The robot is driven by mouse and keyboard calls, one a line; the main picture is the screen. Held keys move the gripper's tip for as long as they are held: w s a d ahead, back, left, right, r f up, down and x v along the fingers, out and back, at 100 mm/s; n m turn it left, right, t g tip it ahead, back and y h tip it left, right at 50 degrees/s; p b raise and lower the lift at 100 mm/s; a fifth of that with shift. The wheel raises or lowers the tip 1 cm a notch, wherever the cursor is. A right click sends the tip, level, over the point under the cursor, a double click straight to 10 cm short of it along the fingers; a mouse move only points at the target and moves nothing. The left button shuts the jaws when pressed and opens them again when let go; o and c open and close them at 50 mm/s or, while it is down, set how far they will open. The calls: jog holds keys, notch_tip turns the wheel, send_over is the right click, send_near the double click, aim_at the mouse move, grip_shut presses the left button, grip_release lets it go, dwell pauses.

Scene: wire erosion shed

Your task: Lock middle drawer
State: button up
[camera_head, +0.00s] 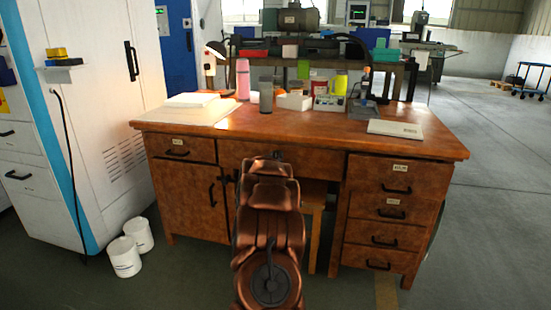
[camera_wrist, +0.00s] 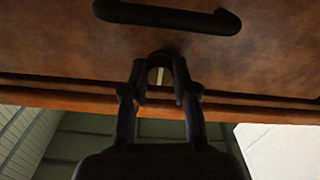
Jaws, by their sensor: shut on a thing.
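The middle drawer (camera_head: 318,161) is the wide front under the centre of the wooden desk, and it looks closed. In the wrist view its brown front (camera_wrist: 60,50) fills the upper part, with a dark bar handle (camera_wrist: 170,15) at the top. Below the handle is a small round lock (camera_wrist: 159,76) with a pale, upright strip in its middle. My gripper (camera_wrist: 160,62) has its fingertips close together around the lock, shut on it. Whether a separate key sits there I cannot tell. In the head view my arm hides the lock and most of the gripper.
White buckets (camera_head: 124,257) stand at left.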

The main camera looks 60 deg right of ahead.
grip_shut()
jog(key=shift+m, duration=0.4)
jog(key=m, duration=0.2)
jog(key=shift+m, duration=0.4)
jog(key=m+b, duration=0.2)
jog(key=m, duration=0.2)
jog(key=shift+m, duration=0.3)
jog(key=m+b, duration=0.2)
jog(key=m, duration=0.1)
jog(key=shift+w+f+m, duration=0.1)
jog(key=shift+f+m, duration=0.1)
jog(key=shift+m, duration=0.1)
jog(key=m+b, duration=0.3)
jog(key=m, duration=0.1)
jog(key=shift+r, duration=0.1)
jog(key=shift+m+b, duration=0.8)
jog(key=shift+m, duration=0.1)
jog(key=shift+r+m, duration=0.15)
jog(key=shift+m, duration=0.15)
